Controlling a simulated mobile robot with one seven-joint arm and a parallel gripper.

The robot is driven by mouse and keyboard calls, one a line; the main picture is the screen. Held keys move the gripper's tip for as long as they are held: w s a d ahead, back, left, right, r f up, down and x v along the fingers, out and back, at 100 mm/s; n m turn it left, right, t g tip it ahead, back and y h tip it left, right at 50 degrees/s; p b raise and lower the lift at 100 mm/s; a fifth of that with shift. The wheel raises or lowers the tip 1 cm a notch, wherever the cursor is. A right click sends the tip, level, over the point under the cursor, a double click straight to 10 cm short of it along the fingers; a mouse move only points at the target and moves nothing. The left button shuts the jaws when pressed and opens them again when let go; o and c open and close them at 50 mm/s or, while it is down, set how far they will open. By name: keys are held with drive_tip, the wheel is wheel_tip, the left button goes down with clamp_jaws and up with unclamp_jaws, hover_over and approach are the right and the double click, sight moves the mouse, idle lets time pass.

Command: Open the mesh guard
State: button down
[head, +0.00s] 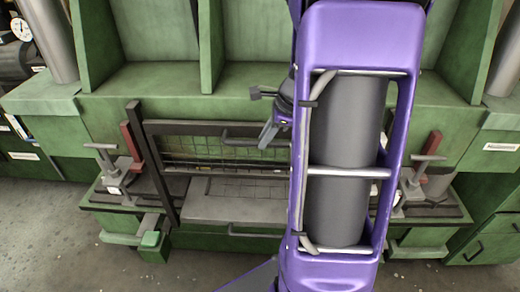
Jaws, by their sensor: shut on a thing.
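The mesh guard (197,150) is a dark frame with wire mesh on the front of the green machine. A dark bar handle (236,132) runs along its upper part. My gripper (268,137) is at the right part of this handle, seen partly beside my purple arm. Its grey fingers appear shut on the handle, though the contact is small in the picture. The right part of the guard is hidden behind my arm. A grey plate (235,209) lies below the mesh.
Grey clamps with red blocks stand at the left (113,170) and right (414,180) of the guard. A green block (152,246) juts out at the lower left. Grey floor (50,240) shows in front at left.

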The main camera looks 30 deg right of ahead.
drive_tip(key=shift+r, duration=0.7)
drive_tip(key=c, duration=0.8)
unclamp_jaws()
drive_tip(key=shift+o, duration=0.2)
drive_tip(key=v, duration=1.2)
